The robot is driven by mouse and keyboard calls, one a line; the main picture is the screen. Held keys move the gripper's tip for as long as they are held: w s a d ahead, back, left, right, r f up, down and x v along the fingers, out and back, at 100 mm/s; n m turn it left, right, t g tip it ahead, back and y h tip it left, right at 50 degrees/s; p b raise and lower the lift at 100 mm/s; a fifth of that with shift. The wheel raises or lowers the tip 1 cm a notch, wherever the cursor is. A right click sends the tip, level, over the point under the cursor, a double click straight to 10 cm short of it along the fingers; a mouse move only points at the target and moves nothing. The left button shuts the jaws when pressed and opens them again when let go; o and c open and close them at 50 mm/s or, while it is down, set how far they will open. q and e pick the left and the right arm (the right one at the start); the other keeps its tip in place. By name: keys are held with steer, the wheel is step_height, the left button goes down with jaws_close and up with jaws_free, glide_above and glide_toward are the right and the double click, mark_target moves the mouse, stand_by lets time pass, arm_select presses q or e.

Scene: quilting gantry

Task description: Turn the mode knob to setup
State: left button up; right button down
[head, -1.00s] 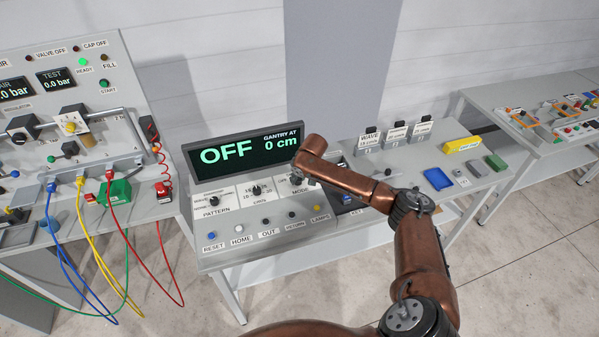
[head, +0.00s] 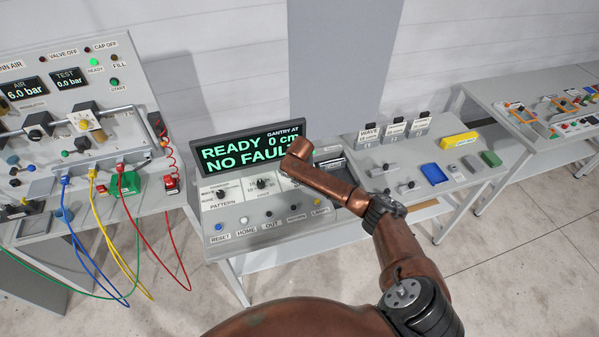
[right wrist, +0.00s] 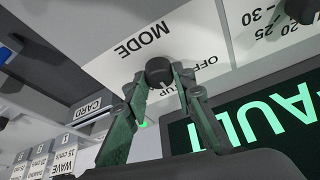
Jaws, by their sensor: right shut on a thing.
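The mode knob (right wrist: 157,69) is a dark round knob on a white panel with a MODE label. In the right wrist view, the fingers of my right gripper (right wrist: 158,82) are shut on it from both sides. Printed OFF and a partly hidden label ending in UP sit beside the knob; the fingers cover part of the lettering. I cannot tell exactly where the knob points. In the head view my right arm hides the knob and the gripper. The display (head: 228,154) reads READY, NO FAULT, gantry at 0 cm. My left gripper is not in view.
The pattern knob (head: 219,192) and another knob (head: 262,183) sit left of my arm. A row of buttons, including a blue reset button (head: 219,227), lines the console front. An air panel (head: 60,100) with cables stands left.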

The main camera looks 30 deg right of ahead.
steer(key=c, duration=1.6)
jaws_free()
steer(key=shift+r, duration=0.1)
steer(key=v, duration=1.1)
steer(key=shift+s+a+r, duration=0.1)
steer(key=shift+s+r, duration=0.1)
steer(key=shift+r, duration=0.15)
